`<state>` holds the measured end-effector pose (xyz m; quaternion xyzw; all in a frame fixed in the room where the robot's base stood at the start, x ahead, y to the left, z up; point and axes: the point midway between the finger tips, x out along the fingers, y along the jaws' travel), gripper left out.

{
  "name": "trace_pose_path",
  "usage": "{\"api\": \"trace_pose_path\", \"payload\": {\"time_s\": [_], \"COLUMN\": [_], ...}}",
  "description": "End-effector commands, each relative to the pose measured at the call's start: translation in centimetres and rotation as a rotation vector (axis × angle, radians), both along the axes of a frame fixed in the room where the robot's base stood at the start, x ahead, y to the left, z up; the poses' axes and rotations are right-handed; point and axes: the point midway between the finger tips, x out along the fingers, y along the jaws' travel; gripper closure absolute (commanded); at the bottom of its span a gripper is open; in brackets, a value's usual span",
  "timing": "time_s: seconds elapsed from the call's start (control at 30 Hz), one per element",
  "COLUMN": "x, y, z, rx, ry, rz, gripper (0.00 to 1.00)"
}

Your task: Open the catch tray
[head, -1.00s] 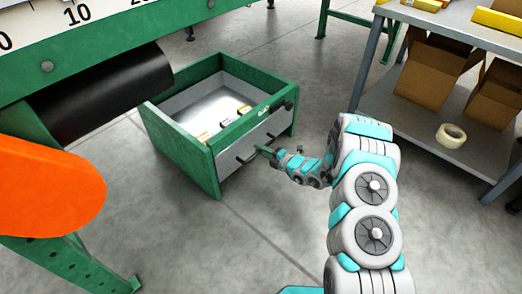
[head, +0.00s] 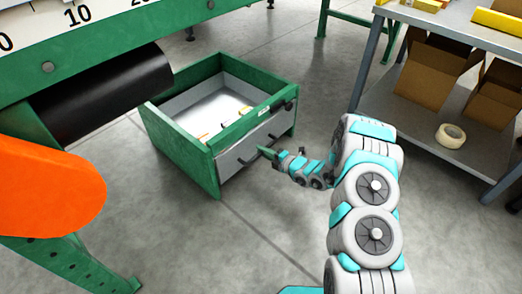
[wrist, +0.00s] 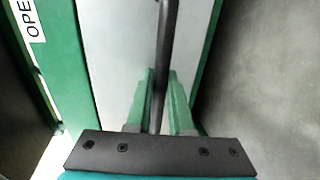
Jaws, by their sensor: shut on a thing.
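The catch tray (head: 229,165) is a grey drawer in a green box-like frame (head: 180,160) on the floor. Its grey front stands slightly out from the frame, and a few small pieces show on its pale floor. A dark bar handle (wrist: 165,40) runs along the tray front (wrist: 115,60). My gripper (head: 268,152) is at this handle. In the wrist view its green fingers (wrist: 160,98) are shut on the bar, one on each side. The handle's grasped part is partly hidden by the fingers.
A black roller (head: 105,92) and the green machine frame are at left, with an orange rounded part (head: 45,190) in front. A grey shelf (head: 400,110) with cardboard boxes (head: 430,72) and a tape roll (head: 451,135) stands at right. The floor before the tray is clear.

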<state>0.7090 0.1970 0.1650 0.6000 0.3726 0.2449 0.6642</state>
Motion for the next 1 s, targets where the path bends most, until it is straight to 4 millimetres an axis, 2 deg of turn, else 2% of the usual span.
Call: {"api": "trace_pose_path", "payload": {"time_s": [0.17,0.8,1.0], "x": [-1.7,-12.2,-14.9], "y": [-2.5,-16.0,-19.1], "z": [0.2,0.3,0.2], "rx": [0.001,-0.002,-0.001], "ry": [0.003,0.003,0.005], "rz": [-0.007,-0.008,-0.005], "gripper": [1.0,1.0,1.0]}}
